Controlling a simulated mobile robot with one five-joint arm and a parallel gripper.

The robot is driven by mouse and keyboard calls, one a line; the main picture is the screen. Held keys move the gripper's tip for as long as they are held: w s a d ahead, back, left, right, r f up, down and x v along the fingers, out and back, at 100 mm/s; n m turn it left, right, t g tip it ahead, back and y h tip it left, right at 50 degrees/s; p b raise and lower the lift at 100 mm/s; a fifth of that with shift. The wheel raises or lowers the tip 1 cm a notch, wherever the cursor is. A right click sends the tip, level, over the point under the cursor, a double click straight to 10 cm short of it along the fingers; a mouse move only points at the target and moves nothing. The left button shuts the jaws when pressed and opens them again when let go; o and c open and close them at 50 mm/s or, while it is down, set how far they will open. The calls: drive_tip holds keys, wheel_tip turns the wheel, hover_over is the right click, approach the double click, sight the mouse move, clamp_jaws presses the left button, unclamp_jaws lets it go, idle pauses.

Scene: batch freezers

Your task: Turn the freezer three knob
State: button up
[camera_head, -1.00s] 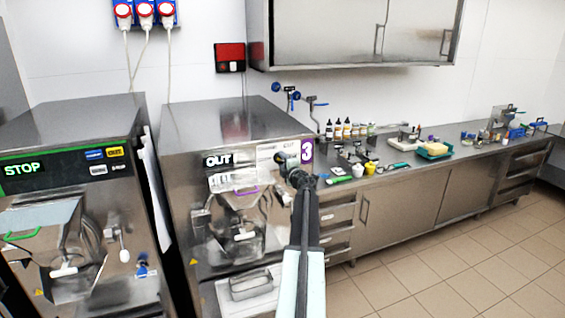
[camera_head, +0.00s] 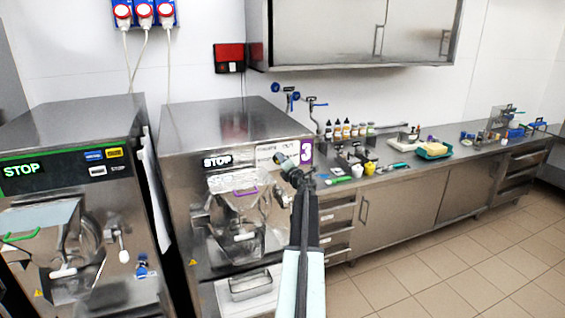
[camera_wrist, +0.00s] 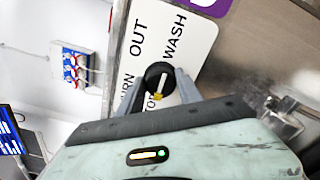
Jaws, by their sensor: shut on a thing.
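Freezer three (camera_head: 185,190) is the steel machine with the purple "3" label in the head view. Its display (camera_head: 217,161) reads STOP. Its round black knob (camera_wrist: 159,74) shows in the wrist view on a white label plate (camera_wrist: 150,30) with the words OUT, WASH and a partly covered STOP. A pale and yellow mark on the knob points down towards the partly covered word. My gripper (camera_wrist: 160,84) is shut on the knob, with one grey finger on each side. In the head view my gripper (camera_head: 281,159) is at the panel beside the "3" and hides the knob.
Another freezer (camera_head: 80,125), also showing STOP, stands at the left. A counter (camera_head: 400,178) with bottles and small tools runs to the right. A wall cabinet (camera_head: 350,35) hangs above it. The tiled floor (camera_head: 460,260) at the front right is clear.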

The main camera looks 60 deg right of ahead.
drive_tip(key=shift+w+d+r, duration=0.15)
drive_tip(key=shift+w+r, duration=0.05)
drive_tip(key=o, duration=1.3)
drive_tip(key=shift+r, duration=0.1)
drive_tip(key=shift+c, duration=0.2)
drive_tip(key=shift+o, duration=0.5)
drive_tip(key=shift+w+f, duration=0.15)
drive_tip(key=shift+f, duration=0.2)
drive_tip(key=v, duration=0.8)
